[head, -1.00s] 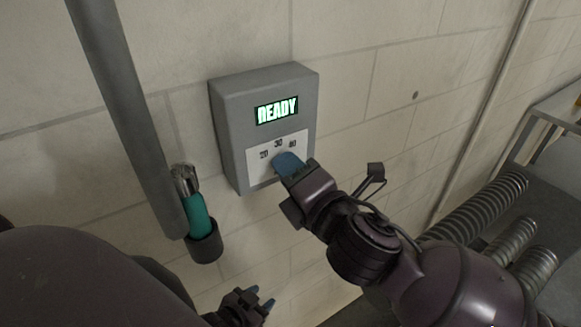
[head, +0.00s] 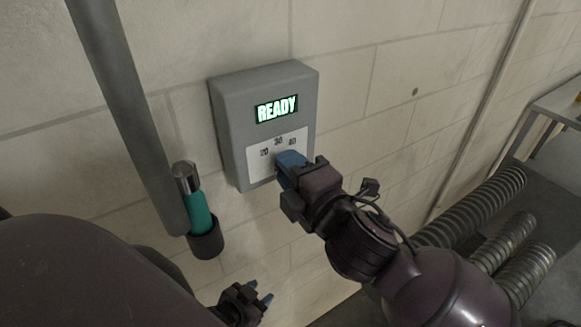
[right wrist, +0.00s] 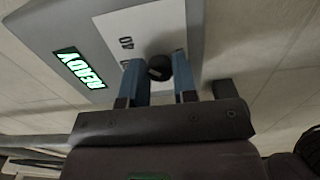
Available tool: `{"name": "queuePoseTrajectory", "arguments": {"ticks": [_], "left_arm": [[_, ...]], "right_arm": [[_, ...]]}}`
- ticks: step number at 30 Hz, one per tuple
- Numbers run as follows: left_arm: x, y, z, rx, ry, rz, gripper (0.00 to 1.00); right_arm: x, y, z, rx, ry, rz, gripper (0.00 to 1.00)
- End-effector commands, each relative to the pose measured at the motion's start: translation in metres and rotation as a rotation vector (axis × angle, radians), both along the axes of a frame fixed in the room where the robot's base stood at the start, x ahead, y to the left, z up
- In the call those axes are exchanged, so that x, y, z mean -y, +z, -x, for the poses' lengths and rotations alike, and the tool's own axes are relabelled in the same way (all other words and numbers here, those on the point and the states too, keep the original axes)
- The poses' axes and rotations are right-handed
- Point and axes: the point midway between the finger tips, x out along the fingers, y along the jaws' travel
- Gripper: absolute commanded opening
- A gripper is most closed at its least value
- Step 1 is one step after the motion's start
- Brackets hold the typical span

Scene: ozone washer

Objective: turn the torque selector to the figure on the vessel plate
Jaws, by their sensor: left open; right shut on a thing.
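A grey control box (head: 228,132) is fixed to the wall, with a lit green READY display (head: 277,109). Below it is a white scale plate (head: 257,168) marked 20, 30 and 40. The torque selector is a small black knob (right wrist: 159,68) on that plate, in the right wrist view. My right gripper (right wrist: 160,76) has its blue fingers on either side of the knob and is shut on it. In the head view, my right gripper (head: 289,161) hides the knob, so its setting cannot be read. My left gripper (head: 266,293) is open and empty, low in the picture. No vessel plate is in view.
A teal-handled tool with a silver top (head: 198,208) stands in a dark cup (head: 206,242) left of the box. A grey pipe (head: 125,110) runs down beside it. Ribbed hoses (head: 478,205) and a table (head: 562,106) are at the right. The wall right of the box is bare.

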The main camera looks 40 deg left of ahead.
Motion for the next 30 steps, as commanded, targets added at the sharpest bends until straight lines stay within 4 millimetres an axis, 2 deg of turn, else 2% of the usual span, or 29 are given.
{"name": "queuePoseTrajectory", "arguments": {"ticks": [4,5,9,10,21,26,30], "left_arm": [[0.000,0.000,0.000,0.000,0.000,0.000,0.43],[0.000,0.000,0.000,0.000,0.000,0.000,0.43],[0.000,0.000,0.000,0.000,0.000,0.000,0.43],[0.000,0.000,0.000,0.000,0.000,0.000,0.43],[0.000,-0.001,0.000,0.000,0.000,0.000,0.43],[0.000,-0.004,0.000,0.002,0.000,0.000,0.43],[0.000,-0.006,-0.002,0.006,0.000,0.001,0.43]], "right_arm": [[0.000,0.001,0.000,-0.001,0.000,-0.001,0.03],[0.000,0.001,0.000,-0.001,0.000,-0.001,0.28],[0.000,0.001,0.000,0.000,0.000,-0.001,0.50],[0.000,0.000,0.000,0.000,0.000,-0.001,0.52],[0.004,0.000,0.002,0.001,0.000,0.000,0.52],[0.021,-0.001,0.009,0.001,0.001,-0.001,0.52],[0.045,-0.002,0.018,0.002,0.000,0.001,0.52]]}}
